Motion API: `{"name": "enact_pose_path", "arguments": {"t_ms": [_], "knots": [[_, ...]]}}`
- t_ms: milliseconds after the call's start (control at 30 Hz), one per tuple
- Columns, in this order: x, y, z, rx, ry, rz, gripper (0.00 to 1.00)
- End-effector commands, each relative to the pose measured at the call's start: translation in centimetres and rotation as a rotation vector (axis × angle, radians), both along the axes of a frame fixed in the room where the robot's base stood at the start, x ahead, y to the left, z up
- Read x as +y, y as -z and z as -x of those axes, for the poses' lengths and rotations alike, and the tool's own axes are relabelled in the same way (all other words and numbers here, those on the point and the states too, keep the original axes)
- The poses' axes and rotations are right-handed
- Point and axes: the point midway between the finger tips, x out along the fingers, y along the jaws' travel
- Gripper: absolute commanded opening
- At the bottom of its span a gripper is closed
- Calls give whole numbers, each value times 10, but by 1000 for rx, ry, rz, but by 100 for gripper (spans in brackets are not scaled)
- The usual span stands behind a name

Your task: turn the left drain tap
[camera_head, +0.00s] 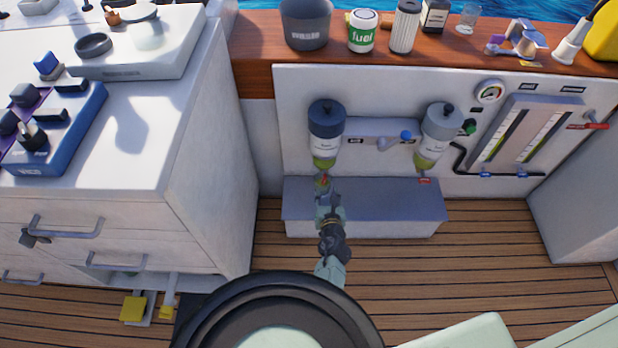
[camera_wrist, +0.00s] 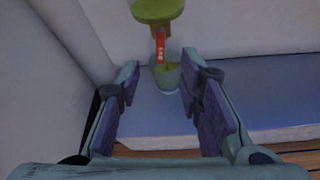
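The left filter (camera_head: 325,133) has a dark blue top and a bowl with yellow-green liquid, mounted on the white panel. Its left drain tap shows in the wrist view as a small red lever (camera_wrist: 160,46) hanging under the green bowl (camera_wrist: 157,10). My gripper (camera_head: 324,188) is just below the left filter; in the wrist view its two fingers (camera_wrist: 158,85) are spread apart with nothing between them. The red lever is beyond the fingertips, near the middle between them. A small cup with greenish content (camera_wrist: 167,74) stands below the lever. In the head view my gripper partly covers this area.
The right filter (camera_head: 439,135) has a grey top and its own red tap (camera_head: 424,181). A blue-grey ledge (camera_head: 400,200) runs below both filters. A white cabinet (camera_head: 215,150) stands close on the left. The panel's gauges are at right.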

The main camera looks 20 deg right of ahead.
Motion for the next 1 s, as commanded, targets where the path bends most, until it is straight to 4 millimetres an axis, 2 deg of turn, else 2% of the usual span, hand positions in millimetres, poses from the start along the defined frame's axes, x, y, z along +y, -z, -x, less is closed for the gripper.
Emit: {"name": "enact_pose_path", "arguments": {"t_ms": [500,700,1000], "knots": [[-16,35,-80,-2,-2,-6,33],[-19,39,-93,0,-2,-6,33],[-19,39,-94,-1,-2,-6,32]]}}
